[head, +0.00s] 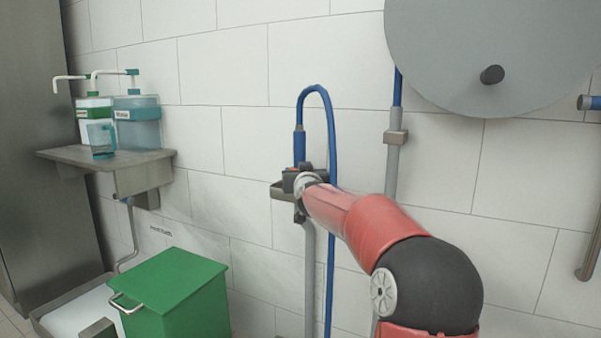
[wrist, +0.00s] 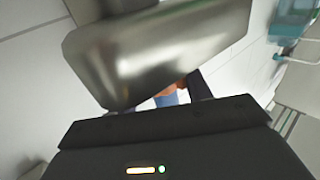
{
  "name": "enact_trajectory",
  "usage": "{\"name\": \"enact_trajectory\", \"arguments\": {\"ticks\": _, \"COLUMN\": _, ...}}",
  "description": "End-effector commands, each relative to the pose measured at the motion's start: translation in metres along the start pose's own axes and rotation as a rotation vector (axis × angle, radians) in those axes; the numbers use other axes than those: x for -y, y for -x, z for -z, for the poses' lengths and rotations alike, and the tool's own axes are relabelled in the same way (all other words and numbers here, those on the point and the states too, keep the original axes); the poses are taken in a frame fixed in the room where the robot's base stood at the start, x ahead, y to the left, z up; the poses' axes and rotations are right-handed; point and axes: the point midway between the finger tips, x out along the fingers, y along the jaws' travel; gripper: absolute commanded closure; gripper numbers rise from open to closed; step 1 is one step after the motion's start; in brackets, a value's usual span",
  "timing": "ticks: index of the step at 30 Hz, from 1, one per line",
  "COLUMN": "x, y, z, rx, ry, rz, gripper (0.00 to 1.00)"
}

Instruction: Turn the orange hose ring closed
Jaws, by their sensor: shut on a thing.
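The blue hose (head: 331,130) loops up and over in front of the tiled wall, with its end (head: 299,143) hanging down at a small metal holder (head: 281,191). My gripper (head: 303,172) is at that holder, just below the hose end. In the wrist view, a small patch of the orange ring (wrist: 176,88) shows between the fingers, with a bit of blue hose (wrist: 166,98) next to it. My gripper is shut on the ring. Most of the ring is hidden by my fingers and a large metal part, so how far it is turned cannot be seen.
A green box (head: 170,282) stands below. A grey pipe (head: 393,160) runs down the wall, and a big round grey lid (head: 480,45) is at upper right.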

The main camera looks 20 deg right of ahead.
Motion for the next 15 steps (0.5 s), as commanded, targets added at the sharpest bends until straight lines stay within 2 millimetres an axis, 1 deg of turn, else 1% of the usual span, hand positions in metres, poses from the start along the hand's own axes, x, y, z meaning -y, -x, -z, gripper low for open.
{"name": "enact_trajectory", "arguments": {"ticks": 5, "x": -0.0005, "y": -0.0002, "z": -0.0017, "rx": 0.003, "ry": 0.0, "rz": 0.0, "gripper": 0.74}}
{"name": "enact_trajectory", "arguments": {"ticks": 6, "x": -0.0005, "y": -0.0003, "z": -0.0017, "rx": 0.003, "ry": 0.0, "rz": 0.0, "gripper": 0.48}}
{"name": "enact_trajectory", "arguments": {"ticks": 10, "x": -0.0004, "y": -0.0003, "z": -0.0015, "rx": 0.003, "ry": 0.001, "rz": 0.0, "gripper": 0.31}}
{"name": "enact_trajectory", "arguments": {"ticks": 11, "x": -0.0003, "y": -0.0002, "z": -0.0014, "rx": 0.003, "ry": 0.001, "rz": 0.0, "gripper": 0.29}}
{"name": "enact_trajectory", "arguments": {"ticks": 15, "x": -0.0001, "y": -0.0002, "z": -0.001, "rx": 0.002, "ry": 0.001, "rz": 0.001, "gripper": 0.29}}
